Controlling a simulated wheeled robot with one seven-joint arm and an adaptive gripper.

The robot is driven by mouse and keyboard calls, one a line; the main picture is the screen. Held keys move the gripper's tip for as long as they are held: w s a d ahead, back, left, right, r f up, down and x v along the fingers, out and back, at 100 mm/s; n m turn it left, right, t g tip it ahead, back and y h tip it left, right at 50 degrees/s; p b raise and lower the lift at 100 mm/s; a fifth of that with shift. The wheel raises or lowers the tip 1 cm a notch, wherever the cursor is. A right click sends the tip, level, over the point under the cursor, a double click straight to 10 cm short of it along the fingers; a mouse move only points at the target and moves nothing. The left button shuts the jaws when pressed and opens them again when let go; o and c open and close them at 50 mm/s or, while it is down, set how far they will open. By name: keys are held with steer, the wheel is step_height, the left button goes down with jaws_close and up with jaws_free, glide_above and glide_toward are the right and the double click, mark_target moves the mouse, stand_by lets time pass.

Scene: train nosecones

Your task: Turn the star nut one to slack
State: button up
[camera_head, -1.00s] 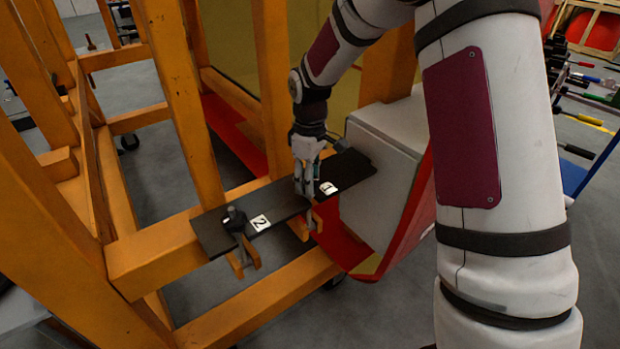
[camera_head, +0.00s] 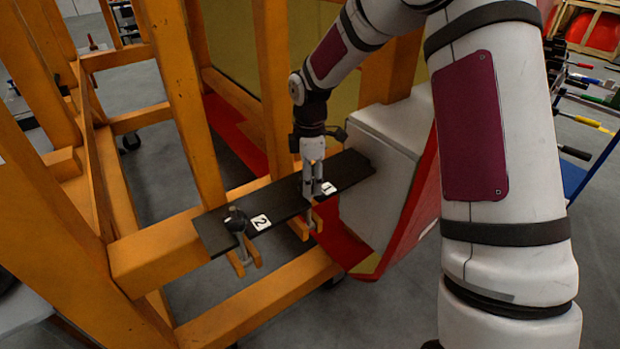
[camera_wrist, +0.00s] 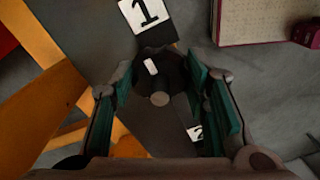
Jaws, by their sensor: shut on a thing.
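Star nut one is the dark knob (camera_wrist: 160,80) between my fingers in the wrist view, beside the white label 1 (camera_wrist: 148,12). A small white mark shows on its top. In the head view my gripper (camera_head: 312,198) points down over the black plate (camera_head: 285,203) next to label 1 (camera_head: 328,188), and its fingers hide the nut. My gripper (camera_wrist: 166,98) is shut on the nut, with green-lined fingers on both sides of it. The second star nut (camera_head: 236,220) stands on the plate's left end beside label 2 (camera_head: 261,222).
Orange frame beams (camera_head: 190,110) rise left of and behind the plate. A white and red nosecone (camera_head: 385,180) stands right of the plate. Forked orange brackets (camera_head: 303,226) hang below the plate's front edge. Racks with coloured handles (camera_head: 590,100) are at the far right.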

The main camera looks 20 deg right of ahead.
stand_by(0.4)
steer(key=o, duration=1.1)
steer(key=shift+o, duration=0.2)
step_height(320, 180, up, 12)
steer(key=shift+r, duration=0.1)
